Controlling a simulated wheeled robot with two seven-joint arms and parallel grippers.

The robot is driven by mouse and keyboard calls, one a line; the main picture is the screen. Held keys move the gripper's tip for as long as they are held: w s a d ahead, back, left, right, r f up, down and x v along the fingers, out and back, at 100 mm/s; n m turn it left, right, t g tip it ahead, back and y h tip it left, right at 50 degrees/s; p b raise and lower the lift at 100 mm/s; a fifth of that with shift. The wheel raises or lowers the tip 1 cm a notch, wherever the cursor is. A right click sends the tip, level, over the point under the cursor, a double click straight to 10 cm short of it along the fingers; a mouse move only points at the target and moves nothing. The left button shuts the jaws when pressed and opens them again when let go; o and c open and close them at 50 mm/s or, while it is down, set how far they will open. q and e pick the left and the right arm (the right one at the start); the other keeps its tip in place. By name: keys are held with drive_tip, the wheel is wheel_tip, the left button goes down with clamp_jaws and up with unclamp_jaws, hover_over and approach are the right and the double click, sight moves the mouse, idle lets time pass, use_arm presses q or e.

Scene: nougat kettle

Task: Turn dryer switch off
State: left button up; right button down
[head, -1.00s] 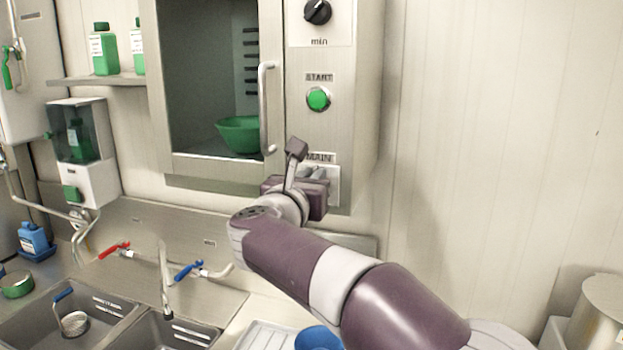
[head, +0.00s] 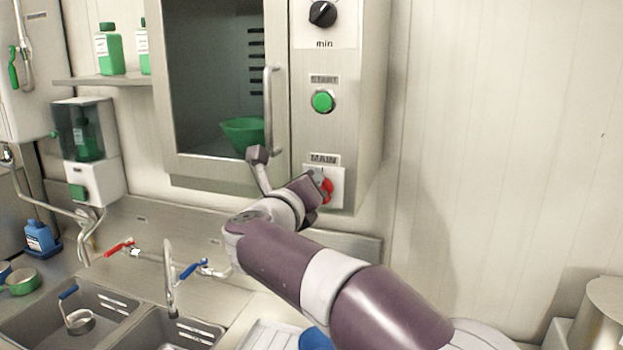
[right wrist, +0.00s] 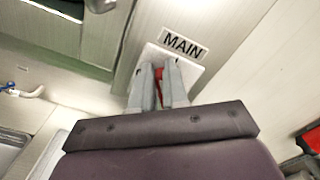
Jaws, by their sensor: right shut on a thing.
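The dryer (head: 305,135) is a steel cabinet on the wall with a glass door. Its red MAIN switch (head: 327,190) sits on a white plate at the bottom of the control panel, under the MAIN label. My right gripper (head: 318,190) is at this switch and partly hides it. In the right wrist view, the two grey fingers (right wrist: 158,85) are shut on the red switch (right wrist: 161,82), with only a strip of red showing between them. My left gripper is not in view.
A green START button (head: 322,102) and a black min knob (head: 322,14) sit above the switch. The door handle (head: 269,110) is left of the panel. A green bowl (head: 243,132) is inside the dryer. Sinks with taps (head: 168,275) lie below left. The wall at right is clear.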

drive_tip(key=shift+w+a+f+n+p, duration=0.15)
drive_tip(key=shift+f+n+p, duration=0.35)
drive_tip(key=shift+n, duration=1.3)
drive_tip(key=shift+s+a+f+n+p, duration=0.15)
drive_tip(key=shift+n+p, duration=0.55)
drive_tip(key=shift+n, duration=1.1)
drive_tip(key=shift+w+a+f+n+p, duration=0.15)
drive_tip(key=shift+f+n+p, duration=0.35)
drive_tip(key=shift+n, duration=1.3)
drive_tip(key=shift+r, duration=0.1)
drive_tip(key=c, duration=1.1)
unclamp_jaws()
drive_tip(key=shift+c, duration=0.2)
drive_tip(key=b+v, duration=0.5)
drive_tip(key=v, duration=0.7)
drive_tip(key=shift+s+b, duration=0.25)
drive_tip(key=shift+b, duration=0.05)
